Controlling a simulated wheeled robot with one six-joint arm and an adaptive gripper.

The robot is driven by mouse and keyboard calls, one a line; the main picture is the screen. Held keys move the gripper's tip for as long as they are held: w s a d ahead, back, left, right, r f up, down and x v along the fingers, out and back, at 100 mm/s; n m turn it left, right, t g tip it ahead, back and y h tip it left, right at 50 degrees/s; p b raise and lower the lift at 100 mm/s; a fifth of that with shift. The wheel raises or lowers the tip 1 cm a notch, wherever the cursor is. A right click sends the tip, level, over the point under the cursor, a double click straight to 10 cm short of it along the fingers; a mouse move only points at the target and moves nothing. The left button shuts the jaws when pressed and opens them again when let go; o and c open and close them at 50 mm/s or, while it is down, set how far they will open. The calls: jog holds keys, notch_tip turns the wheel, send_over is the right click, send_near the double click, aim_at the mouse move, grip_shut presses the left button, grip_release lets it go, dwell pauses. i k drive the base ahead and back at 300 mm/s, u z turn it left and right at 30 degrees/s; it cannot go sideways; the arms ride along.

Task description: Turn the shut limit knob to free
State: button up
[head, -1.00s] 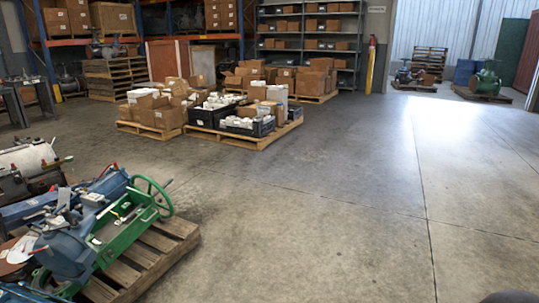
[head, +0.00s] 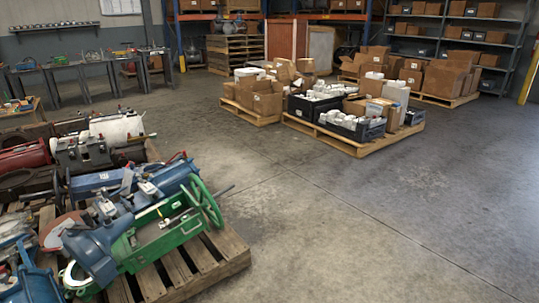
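No shut limit knob can be made out at this distance. Valve actuators lie on a wooden pallet (head: 198,262) at the lower left. The nearest is a green actuator (head: 163,237) with a blue housing (head: 92,250) and a green handwheel (head: 206,203) at its right end. Behind it lie a blue cylinder (head: 100,182), a white cylinder (head: 117,130) and a red one (head: 22,157). Small red-tipped fittings show on some of them, too small to tell apart. My gripper is not in view.
Pallets of cardboard boxes (head: 262,100) and black crates (head: 350,124) stand at the middle back. Workbenches (head: 80,68) line the left wall. Racks (head: 460,33) stand behind, with a yellow post (head: 528,85) at right. The concrete floor (head: 360,215) right of the actuators is clear.

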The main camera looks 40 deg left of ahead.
aim_at(94, 216)
jog(key=u, duration=2.6)
jog(key=i, duration=2.25)
jog(key=z, duration=0.1)
